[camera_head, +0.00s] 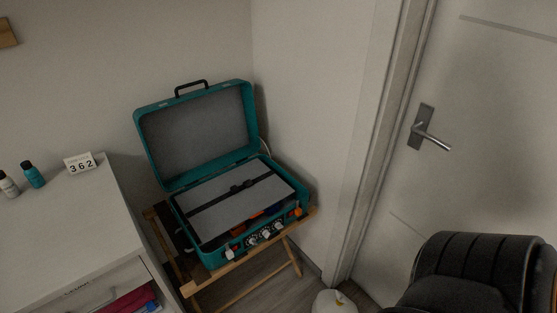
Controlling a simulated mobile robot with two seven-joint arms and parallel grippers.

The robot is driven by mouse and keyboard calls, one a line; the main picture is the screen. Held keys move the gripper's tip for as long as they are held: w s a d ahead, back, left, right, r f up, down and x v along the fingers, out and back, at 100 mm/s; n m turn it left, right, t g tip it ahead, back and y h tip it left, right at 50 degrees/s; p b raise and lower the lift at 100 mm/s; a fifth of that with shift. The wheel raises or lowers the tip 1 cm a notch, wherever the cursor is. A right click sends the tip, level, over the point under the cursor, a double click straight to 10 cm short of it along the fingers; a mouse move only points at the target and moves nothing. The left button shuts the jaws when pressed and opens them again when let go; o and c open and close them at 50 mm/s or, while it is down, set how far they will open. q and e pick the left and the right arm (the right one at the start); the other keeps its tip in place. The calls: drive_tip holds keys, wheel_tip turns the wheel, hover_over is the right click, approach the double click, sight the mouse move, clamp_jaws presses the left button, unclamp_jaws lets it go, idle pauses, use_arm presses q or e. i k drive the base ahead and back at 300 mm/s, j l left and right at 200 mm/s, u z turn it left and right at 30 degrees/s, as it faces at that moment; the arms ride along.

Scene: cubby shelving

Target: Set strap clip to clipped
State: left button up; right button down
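A teal suitcase (176,216) stands open on a wooden folding stand, its lid leaning up toward the wall corner. A grey panel (228,216) covers most of its inside. A dark strap (212,200) runs across the panel. The black strap clip (241,187) sits near the middle of the strap. It is too small to tell whether its halves are joined or apart. Neither of my grippers is in view, and nothing touches the clip.
A wooden stand (228,277) carries the suitcase. A white dresser (60,235) with an open drawer, bottles and a number block (80,163) is at left. A door (470,130) and a black chair (475,270) are at right. A pale rounded object (333,303) is at bottom.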

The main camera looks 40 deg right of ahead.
sight(234, 189)
drive_tip(key=z, duration=1.15)
